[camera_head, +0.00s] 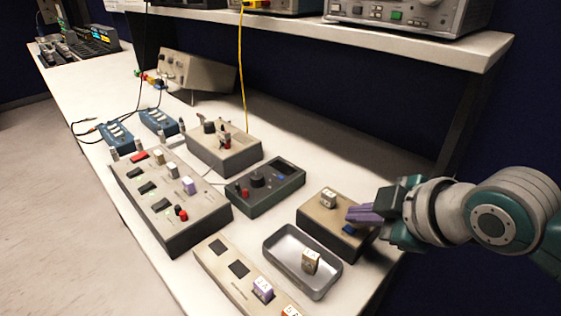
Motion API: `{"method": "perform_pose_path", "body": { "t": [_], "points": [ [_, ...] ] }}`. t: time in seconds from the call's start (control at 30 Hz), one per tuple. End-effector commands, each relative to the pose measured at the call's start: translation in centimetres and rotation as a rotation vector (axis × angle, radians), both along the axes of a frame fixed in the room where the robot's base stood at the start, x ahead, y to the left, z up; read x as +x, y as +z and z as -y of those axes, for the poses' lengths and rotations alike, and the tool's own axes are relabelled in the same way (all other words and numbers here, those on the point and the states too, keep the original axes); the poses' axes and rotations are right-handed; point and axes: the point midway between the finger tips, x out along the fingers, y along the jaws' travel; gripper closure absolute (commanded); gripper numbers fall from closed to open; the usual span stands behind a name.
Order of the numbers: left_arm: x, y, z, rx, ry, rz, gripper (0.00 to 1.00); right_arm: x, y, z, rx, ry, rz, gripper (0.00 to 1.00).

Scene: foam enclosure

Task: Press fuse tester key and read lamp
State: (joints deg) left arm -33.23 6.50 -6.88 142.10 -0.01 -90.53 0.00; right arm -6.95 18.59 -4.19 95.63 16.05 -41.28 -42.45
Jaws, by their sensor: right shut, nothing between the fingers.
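The tan-topped box that looks like the fuse tester (312,213) stands near the right edge of the bench. A small pale block (328,198) sits on its top. A blue key (349,229) shows on the top, just in front of and below my right gripper's fingertips. My right gripper (352,214) has purple fingers, is shut and empty, and reaches in from the right over the tester. I cannot tell whether it touches the key. I cannot make out a lamp; part of the tester's top is hidden by the gripper. My left gripper is not in view.
A grey tray (270,240) holding a labelled block (311,261) stands beside the tester. A tan strip (215,262) with several blocks lies in front. A dark meter (287,174) and a larger fuse panel (184,231) stand to the left. A shelf (420,52) overhangs behind.

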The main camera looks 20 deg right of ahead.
Motion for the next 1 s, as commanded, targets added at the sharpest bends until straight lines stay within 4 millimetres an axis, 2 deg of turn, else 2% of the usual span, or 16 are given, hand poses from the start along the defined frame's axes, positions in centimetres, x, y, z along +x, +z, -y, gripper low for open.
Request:
{"method": "perform_pose_path", "body": {
  "t": [1.0],
  "points": [
    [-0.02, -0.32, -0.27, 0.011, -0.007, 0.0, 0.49, 0.0, -0.86, 0.01, 0.0, 0.0, 0.0, 1.0]
  ]
}}
